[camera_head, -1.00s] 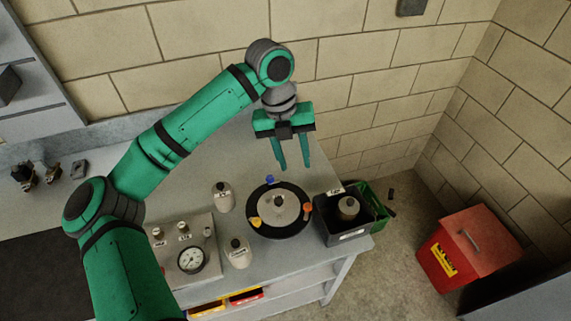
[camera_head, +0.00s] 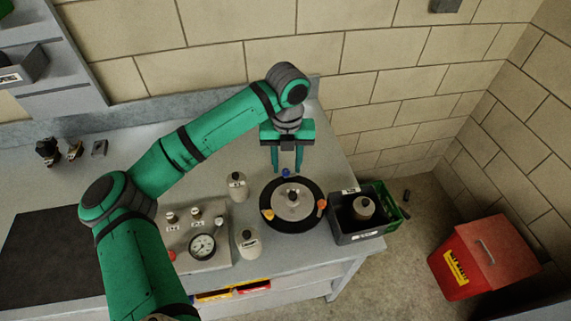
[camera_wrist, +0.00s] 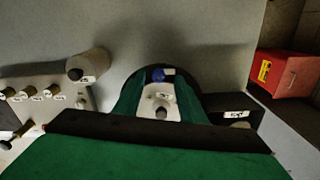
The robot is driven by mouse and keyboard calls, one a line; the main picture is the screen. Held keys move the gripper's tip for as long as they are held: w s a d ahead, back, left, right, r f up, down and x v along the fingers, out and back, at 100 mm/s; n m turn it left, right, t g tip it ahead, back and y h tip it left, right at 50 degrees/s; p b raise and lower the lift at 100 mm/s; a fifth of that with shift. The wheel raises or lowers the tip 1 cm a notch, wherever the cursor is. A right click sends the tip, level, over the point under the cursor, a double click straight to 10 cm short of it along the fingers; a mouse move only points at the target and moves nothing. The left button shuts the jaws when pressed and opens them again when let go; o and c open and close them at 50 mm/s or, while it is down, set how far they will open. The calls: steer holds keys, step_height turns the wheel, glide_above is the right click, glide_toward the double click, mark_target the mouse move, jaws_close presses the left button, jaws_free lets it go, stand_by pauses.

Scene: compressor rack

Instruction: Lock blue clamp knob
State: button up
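The blue clamp knob (camera_head: 286,173) sits at the back rim of a round black pot (camera_head: 270,214) with a grey metal lid (camera_head: 297,211). A yellow knob (camera_head: 268,214) is at its left front and an orange knob (camera_head: 321,204) at its right. My gripper (camera_head: 287,170) is open, its two green fingers pointing down over the blue knob. In the wrist view the blue knob (camera_wrist: 160,75) shows between the finger ends, beyond the lid's dark centre knob (camera_wrist: 161,113). I cannot tell whether the fingers touch it.
A black bin (camera_head: 360,238) with a bottle in it stands right of the pot, beside a green crate (camera_head: 400,222). Two pale bottles (camera_head: 237,187) (camera_head: 249,245) and a gauge panel (camera_head: 222,260) stand to the left. A red box (camera_head: 485,265) is on the floor at right.

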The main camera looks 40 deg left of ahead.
steer(key=shift+a+f, duration=0.15)
steer(key=shift+f, duration=0.45)
jaws_close()
